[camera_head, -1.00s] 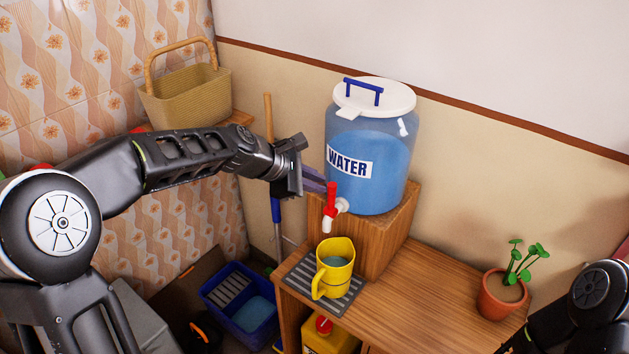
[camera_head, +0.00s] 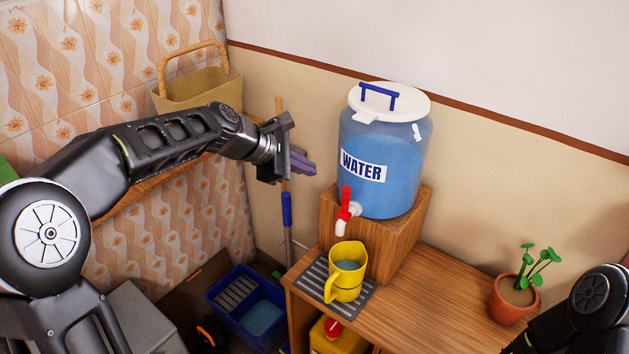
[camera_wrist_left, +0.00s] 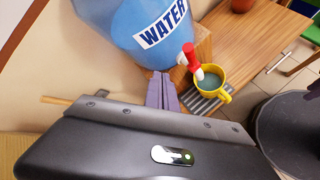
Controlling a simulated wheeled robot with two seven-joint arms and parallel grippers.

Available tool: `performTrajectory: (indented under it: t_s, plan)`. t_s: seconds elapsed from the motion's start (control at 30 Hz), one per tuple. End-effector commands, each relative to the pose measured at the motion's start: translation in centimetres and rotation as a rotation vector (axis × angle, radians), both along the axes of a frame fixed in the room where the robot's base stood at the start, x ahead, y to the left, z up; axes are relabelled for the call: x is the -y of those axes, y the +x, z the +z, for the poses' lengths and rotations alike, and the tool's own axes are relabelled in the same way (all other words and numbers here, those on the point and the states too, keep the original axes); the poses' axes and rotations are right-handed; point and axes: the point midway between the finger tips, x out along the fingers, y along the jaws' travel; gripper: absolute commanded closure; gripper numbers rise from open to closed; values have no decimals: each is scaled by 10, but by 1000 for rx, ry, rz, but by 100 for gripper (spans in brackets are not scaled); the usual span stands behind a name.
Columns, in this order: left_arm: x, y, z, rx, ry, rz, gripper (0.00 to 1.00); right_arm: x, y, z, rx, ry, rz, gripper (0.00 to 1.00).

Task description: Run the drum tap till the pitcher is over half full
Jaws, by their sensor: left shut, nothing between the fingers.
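The blue water drum (camera_head: 378,165) with a white lid stands on a wooden block. Its tap has a red handle (camera_head: 345,200) standing upright and a white spout. No stream shows under the spout. The yellow pitcher (camera_head: 346,272) stands upright below it on a grey slatted mat (camera_head: 322,279), with bluish water inside. The pitcher also shows in the left wrist view (camera_wrist_left: 211,68). My left gripper (camera_head: 312,165) is shut and empty, left of the drum and apart from the tap. My right gripper is out of view; only part of that arm shows at lower right.
A potted plant (camera_head: 513,295) stands on the wooden counter (camera_head: 430,310) at right. A blue bin (camera_head: 247,308) with water in it is on the floor, and a yellow container (camera_head: 333,336) is below the counter. A wicker basket (camera_head: 198,92) sits on a shelf at back left.

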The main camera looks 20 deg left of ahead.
Motion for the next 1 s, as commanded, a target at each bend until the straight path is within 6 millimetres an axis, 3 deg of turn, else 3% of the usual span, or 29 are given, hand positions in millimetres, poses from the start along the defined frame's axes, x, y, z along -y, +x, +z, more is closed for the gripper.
performTrajectory:
  t_s: [0.2,0.4,0.87,1.0]
  plan:
    - [-10,-2,42,1,1,-1,100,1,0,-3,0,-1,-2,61]
    - [-14,-3,56,-4,1,-2,100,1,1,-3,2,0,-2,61]
    - [-14,-3,56,-6,2,-2,100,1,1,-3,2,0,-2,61]
    - [-13,-1,37,-15,25,-15,100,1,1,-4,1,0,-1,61]
